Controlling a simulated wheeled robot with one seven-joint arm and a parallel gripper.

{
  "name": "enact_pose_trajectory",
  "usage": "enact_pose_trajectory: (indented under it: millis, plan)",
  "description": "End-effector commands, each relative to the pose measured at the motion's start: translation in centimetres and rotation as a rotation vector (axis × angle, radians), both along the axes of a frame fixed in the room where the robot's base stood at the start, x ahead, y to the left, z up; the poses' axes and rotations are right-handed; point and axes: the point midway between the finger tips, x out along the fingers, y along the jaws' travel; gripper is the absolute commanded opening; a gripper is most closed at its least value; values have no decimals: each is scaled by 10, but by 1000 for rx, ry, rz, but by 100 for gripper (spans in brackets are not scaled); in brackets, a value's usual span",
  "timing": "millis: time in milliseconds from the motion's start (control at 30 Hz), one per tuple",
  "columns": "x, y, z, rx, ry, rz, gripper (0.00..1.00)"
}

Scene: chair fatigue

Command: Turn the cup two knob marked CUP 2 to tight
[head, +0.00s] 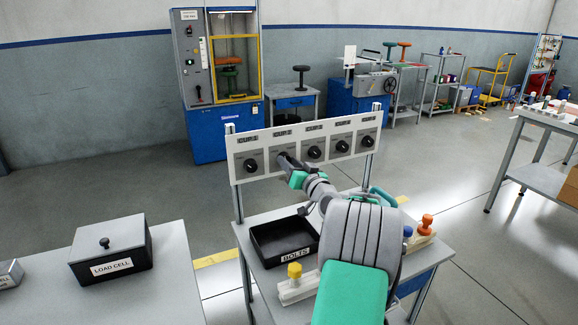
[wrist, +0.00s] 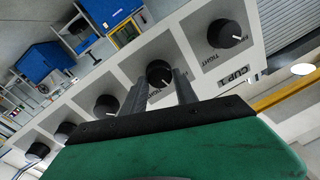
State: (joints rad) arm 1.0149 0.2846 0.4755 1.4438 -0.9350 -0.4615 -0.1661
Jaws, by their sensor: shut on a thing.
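The white panel (head: 356,125) stands on posts at the back of the table and carries a row of black knobs. My gripper (head: 287,158) reaches the second knob from the left, which it mostly hides in the head view. In the wrist view, this CUP 2 knob (wrist: 160,72) sits between the two fingers of my gripper (wrist: 158,79), shut on it. A pale pointer line shows on the knob; the exact setting and its own label are hidden or unreadable. Beside it is the CUP 1 knob (wrist: 226,34), with TIGHT and CUP 1 lettering, untouched.
The third knob (head: 315,152) is close to the right of my gripper. Below stand a black BOLTS tray (head: 272,257), a yellow-topped item (head: 295,270) and an orange-topped one (head: 426,222). A LOAD CELL box (head: 110,250) is on the left table.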

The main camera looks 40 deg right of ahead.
Motion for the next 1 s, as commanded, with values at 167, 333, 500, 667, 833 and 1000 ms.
enact_pose_trajectory:
  millis: [167,333,500,667,833,1000]
  plan:
    - [0,0,0,158,-46,1,0]
    - [0,0,0,314,-92,1,0]
    - [0,0,0,468,-137,1,0]
    - [0,0,0,613,-179,1,0]
    - [1,0,0,755,-220,1,0]
    - [0,0,-1,871,-255,1,0]
